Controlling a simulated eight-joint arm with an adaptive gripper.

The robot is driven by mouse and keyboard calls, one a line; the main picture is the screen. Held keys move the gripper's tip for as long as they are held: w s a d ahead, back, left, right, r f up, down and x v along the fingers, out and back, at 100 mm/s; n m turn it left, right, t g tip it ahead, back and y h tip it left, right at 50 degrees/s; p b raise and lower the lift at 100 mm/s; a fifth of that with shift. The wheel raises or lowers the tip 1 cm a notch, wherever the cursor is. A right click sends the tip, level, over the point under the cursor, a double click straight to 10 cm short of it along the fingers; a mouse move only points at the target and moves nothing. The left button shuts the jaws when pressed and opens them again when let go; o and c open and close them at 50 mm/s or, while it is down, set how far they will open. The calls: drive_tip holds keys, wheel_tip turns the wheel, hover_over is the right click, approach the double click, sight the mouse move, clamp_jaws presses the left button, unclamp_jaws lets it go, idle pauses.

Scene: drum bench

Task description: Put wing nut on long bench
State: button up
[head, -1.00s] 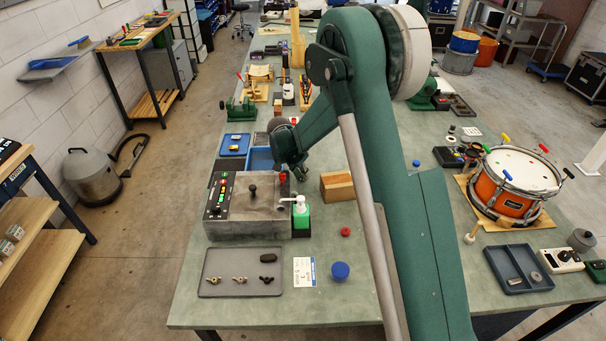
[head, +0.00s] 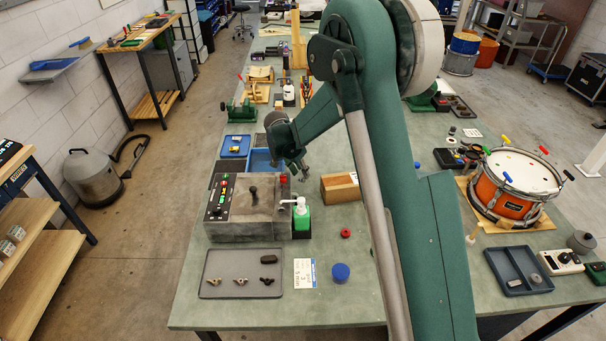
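Several small wing nuts lie in a row on a grey tray (head: 242,261) at the near left of the long bench (head: 345,283), which has a pale green top. A brass one (head: 213,281) is at the left, another brass one (head: 240,281) in the middle and a dark wing nut (head: 267,281) at the right. My gripper (head: 304,174) is above the bench behind the tray, between the grey control box and the wooden block. It is small and dark here, and whether its fingers are open or hold anything cannot be told.
A grey control box (head: 245,221) with a black lever stands behind the tray. A green bottle (head: 301,217), a wooden block (head: 340,187), a red ring (head: 346,233), a blue cap (head: 340,272) and a label card (head: 304,273) are nearby. An orange drum (head: 500,198) is at the right.

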drive_tip(key=v, duration=0.8)
drive_tip(key=shift+r, duration=0.3)
idle(0.5)
drive_tip(key=s+d+r+n+t+y, duration=0.1)
drive_tip(key=s+d+r+n, duration=0.1)
drive_tip(key=s+d+r, duration=0.7)
drive_tip(key=s+d+r+n+y, duration=0.1)
drive_tip(key=s+d+r+n, duration=0.35)
drive_tip(key=s+r, duration=0.75)
drive_tip(key=s+d+f+n+t, duration=0.1)
drive_tip(key=s+d, duration=0.3)
drive_tip(key=s, duration=0.9)
drive_tip(key=s+d+f+n+t+y, duration=0.1)
drive_tip(key=s+d, duration=0.3)
drive_tip(key=s, duration=0.9)
drive_tip(key=shift+f+t, duration=0.2)
drive_tip(key=shift+t, duration=0.3)
